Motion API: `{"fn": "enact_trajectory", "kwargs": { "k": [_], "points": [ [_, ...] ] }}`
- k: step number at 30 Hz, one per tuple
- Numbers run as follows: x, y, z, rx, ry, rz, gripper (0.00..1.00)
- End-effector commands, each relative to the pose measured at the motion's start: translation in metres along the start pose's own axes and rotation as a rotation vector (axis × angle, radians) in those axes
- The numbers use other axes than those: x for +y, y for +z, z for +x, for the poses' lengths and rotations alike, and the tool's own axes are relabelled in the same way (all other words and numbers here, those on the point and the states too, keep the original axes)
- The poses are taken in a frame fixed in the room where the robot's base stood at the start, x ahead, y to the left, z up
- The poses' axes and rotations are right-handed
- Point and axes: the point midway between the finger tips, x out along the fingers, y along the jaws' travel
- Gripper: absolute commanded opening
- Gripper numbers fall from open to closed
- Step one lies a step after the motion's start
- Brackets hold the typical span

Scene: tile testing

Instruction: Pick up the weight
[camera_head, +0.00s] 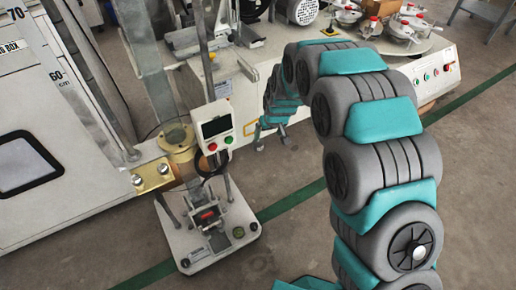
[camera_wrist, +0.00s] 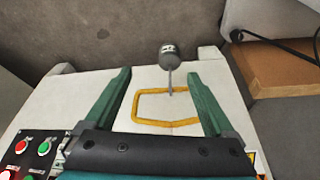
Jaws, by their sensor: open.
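The weight (camera_wrist: 169,56) is a small dark cylinder with a pale label and a thin rod. In the wrist view it shows at the upper middle, over a pale surface, with the rod pointing down the picture. My gripper (camera_wrist: 158,76) is open, its two green fingers spread left and right. Seen from the wrist, the weight's head lies beyond the fingertips and the rod's end shows between them. Nothing is held. In the head view my gripper (camera_head: 271,139) is small and far down by the white bench, and I cannot make out the weight there.
A yellow-orange outline (camera_wrist: 136,105) marks the pale surface (camera_wrist: 70,92) around the rod's end. Red and green buttons (camera_wrist: 44,147) lie at lower left, a brown board (camera_wrist: 275,66) at right. In the head view a test stand (camera_head: 218,229) stands left of my arm.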

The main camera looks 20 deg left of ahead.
Motion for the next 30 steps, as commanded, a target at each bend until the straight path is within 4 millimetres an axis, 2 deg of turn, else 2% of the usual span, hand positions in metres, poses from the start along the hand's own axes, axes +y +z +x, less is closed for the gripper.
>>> {"fn": "enact_trajectory", "kwargs": {
  "k": [1, 3, 15, 20, 30],
  "points": [
    [-0.007, -0.002, 0.016, 0.008, -0.003, -0.012, 0.89],
    [-0.013, -0.007, 0.027, 0.021, -0.004, -0.024, 0.89],
    [-0.02, -0.011, 0.063, 0.031, -0.006, -0.037, 0.89],
    [-0.02, -0.012, 0.071, 0.034, -0.006, -0.038, 0.89],
    [-0.02, -0.012, 0.114, 0.032, -0.006, -0.038, 0.89]
  ]
}}
